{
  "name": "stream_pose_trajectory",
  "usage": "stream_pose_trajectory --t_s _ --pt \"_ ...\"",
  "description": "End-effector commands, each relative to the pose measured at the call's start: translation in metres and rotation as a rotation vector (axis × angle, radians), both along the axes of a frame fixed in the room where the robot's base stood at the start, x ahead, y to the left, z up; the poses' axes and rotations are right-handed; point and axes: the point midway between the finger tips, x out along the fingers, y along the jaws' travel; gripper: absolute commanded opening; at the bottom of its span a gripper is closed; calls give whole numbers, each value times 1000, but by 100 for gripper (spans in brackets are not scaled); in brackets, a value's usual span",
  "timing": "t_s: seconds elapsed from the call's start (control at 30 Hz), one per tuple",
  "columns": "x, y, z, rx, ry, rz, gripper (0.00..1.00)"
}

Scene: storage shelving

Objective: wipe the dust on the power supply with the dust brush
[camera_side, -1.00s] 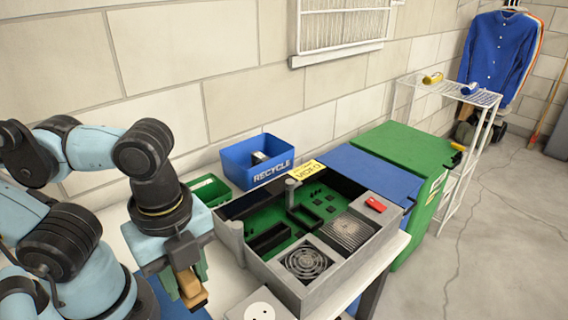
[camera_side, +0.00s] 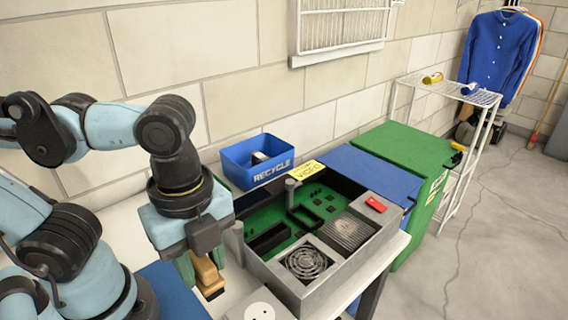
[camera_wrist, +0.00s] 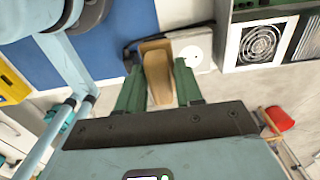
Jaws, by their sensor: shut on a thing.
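My gripper (camera_side: 207,268) is shut on the dust brush (camera_side: 207,274), a tan, wooden-looking piece pointing down between the green fingers. In the wrist view the brush (camera_wrist: 158,78) sits between both fingers. The open grey computer case (camera_side: 372,252) stands right of my gripper, with a green board inside. Its front corner holds a grey block with a round fan grille (camera_side: 306,262), which looks like the power supply; the grille also shows in the wrist view (camera_wrist: 260,43). A ridged grey panel (camera_side: 348,231) lies beside it. I cannot clearly make out the dust. The brush is apart from the case.
A white socket-like piece (camera_side: 261,309) lies in front of the case. A blue recycle bin (camera_side: 238,172) and a yellow sign (camera_side: 307,170) stand behind. A small red item (camera_side: 376,204) rests on the case. A blue mat (camera_side: 172,288) lies below my arm.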

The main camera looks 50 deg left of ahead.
Motion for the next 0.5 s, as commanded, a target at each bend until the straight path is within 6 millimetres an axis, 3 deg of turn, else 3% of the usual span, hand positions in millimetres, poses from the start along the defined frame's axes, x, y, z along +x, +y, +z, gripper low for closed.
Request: stream_pose_trajectory --t_s 0.2,0.5 --pt "44 -14 22 0 0 3 11" --pt "112 -28 33 0 0 3 11"
